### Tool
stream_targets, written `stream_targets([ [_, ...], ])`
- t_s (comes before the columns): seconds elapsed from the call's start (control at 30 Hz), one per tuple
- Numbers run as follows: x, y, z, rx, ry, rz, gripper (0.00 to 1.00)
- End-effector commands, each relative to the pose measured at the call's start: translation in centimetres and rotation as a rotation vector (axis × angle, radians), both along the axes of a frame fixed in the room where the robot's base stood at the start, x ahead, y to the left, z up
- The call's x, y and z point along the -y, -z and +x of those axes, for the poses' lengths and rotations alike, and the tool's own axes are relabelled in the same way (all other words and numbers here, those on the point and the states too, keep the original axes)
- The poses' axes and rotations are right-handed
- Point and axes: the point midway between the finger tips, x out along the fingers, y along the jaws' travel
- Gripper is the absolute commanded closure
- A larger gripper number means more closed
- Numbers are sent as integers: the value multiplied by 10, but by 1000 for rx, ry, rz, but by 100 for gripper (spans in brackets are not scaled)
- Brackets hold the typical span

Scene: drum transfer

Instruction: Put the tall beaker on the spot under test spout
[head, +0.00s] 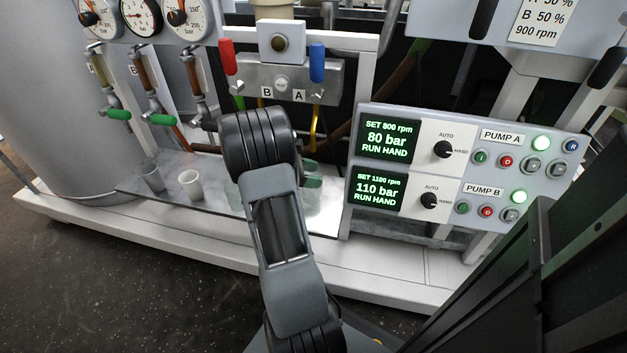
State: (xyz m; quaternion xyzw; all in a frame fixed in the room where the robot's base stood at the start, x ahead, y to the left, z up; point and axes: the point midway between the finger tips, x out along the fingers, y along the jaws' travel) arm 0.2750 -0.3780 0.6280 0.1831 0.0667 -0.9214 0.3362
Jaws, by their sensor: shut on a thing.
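My arm crosses the middle of the head view and hides most of my gripper (312,182). Only grey-green parts of it show just right of the arm, over the drip tray. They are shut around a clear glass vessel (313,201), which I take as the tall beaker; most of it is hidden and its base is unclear. A valve block (282,84) marked B and A, with a red and a blue lever, is above and behind. The test spout and the spot under it are hidden behind my arm.
A small clear beaker (153,178) and a white cup (190,184) stand on the left of the tray (212,201). Sampling taps with green handles (160,120) hang above them. The pump control panel (465,175) stands close on the right, a large tank (60,100) on the left.

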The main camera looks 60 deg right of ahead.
Motion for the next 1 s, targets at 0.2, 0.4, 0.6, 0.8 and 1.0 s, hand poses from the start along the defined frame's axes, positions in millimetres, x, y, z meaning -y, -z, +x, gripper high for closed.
stream_targets([
  [0.2,0,21,0,-1,1,1,72],
  [0.4,0,20,0,0,1,0,72],
  [0.6,0,23,0,0,1,0,33],
  [0.8,0,23,0,0,1,0,14],
  [1.0,0,23,0,0,1,0,12],
])
